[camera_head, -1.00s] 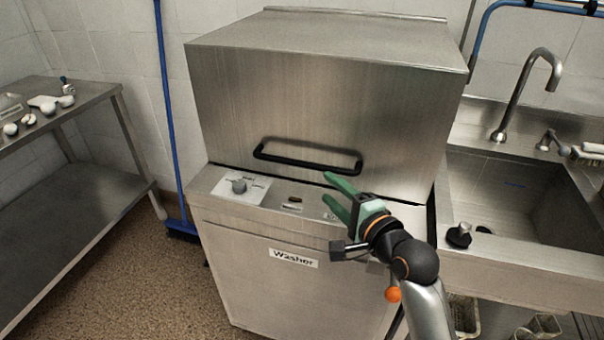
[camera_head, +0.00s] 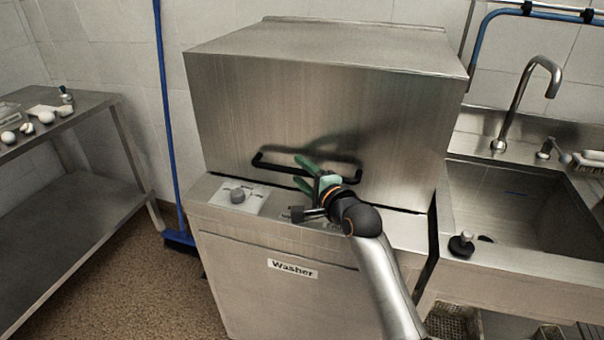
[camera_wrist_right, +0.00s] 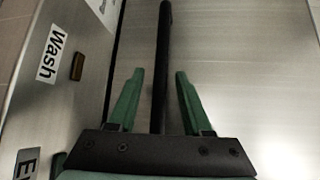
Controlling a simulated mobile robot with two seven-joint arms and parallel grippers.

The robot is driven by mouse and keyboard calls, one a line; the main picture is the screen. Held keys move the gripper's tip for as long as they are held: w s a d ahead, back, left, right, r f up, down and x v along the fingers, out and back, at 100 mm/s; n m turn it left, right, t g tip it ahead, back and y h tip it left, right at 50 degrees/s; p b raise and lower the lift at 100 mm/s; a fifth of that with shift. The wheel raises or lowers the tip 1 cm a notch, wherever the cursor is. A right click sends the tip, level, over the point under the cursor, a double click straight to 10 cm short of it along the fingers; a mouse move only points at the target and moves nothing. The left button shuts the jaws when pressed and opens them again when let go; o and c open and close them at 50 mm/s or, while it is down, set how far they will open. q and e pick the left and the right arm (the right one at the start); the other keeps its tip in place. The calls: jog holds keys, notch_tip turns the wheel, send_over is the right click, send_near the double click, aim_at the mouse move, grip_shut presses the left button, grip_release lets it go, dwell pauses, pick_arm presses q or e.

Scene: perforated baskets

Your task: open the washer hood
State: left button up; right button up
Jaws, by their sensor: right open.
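The washer hood (camera_head: 320,118) is a large brushed-steel box, down on the washer body (camera_head: 300,275) labelled "Washer". A black bar handle (camera_head: 270,163) runs across the lower front of the hood. It also shows in the right wrist view (camera_wrist_right: 163,60), running between the fingers. My right gripper (camera_head: 300,172) is at the handle's middle, its green fingers open, one above and one below the bar. In the right wrist view the gripper (camera_wrist_right: 155,95) shows a gap on both sides of the bar. The gripper hides part of the handle's right half. My left gripper is not in view.
A sink (camera_head: 530,205) with a tall faucet (camera_head: 525,95) stands right of the washer. A steel shelf table (camera_head: 75,125) with small items is at the left. A blue broom (camera_head: 168,120) leans between table and washer.

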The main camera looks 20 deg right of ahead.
grip_shut()
dwell(0.4)
dwell(1.1)
